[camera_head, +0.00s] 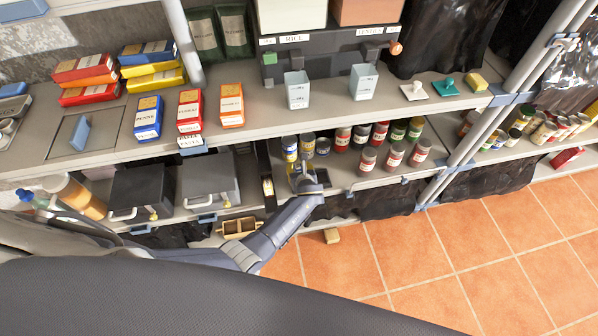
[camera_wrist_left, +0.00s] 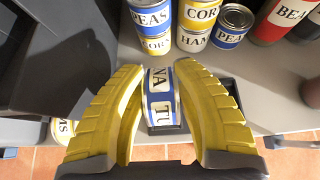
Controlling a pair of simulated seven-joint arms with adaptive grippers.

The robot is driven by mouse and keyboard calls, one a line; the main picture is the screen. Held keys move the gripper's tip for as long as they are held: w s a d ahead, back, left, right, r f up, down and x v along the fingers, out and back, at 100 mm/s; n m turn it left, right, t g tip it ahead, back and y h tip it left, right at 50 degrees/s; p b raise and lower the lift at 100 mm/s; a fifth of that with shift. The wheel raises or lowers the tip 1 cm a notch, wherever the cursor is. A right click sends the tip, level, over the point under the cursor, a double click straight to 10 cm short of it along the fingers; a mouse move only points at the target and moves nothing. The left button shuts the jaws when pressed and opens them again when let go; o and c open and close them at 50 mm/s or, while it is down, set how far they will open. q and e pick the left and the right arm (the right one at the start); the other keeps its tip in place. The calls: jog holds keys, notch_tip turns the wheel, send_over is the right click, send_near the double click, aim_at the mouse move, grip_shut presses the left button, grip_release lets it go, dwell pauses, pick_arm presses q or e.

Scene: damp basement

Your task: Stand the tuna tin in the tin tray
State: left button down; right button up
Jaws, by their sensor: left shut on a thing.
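My left gripper (camera_head: 303,181) reaches over the lower shelf. In the left wrist view its yellow fingers (camera_wrist_left: 160,105) are closed on the tuna tin (camera_wrist_left: 160,98), a small blue and white tin. Its lettering runs sideways, so the tin looks tilted onto its side. A dark tray (camera_wrist_left: 234,92), which looks like the tin tray, lies behind and beneath the tin; its dark edge also shows right of the gripper in the head view (camera_head: 323,178). The fingers hide much of it. I cannot tell whether the tin touches it. My right gripper is not in view.
Peas and corn tins (camera_wrist_left: 152,25) stand in stacks just behind the gripper. Red and green tins (camera_head: 394,155) stand to the right. Dark boxes (camera_head: 208,180) stand to the left. The upper shelf (camera_head: 260,130) overhangs the row. A wooden box (camera_head: 240,227) sits lower left of the gripper.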

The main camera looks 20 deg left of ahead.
pick_arm(q)
jog(key=shift+f, duration=1.6)
jog(key=shift+f, duration=0.1)
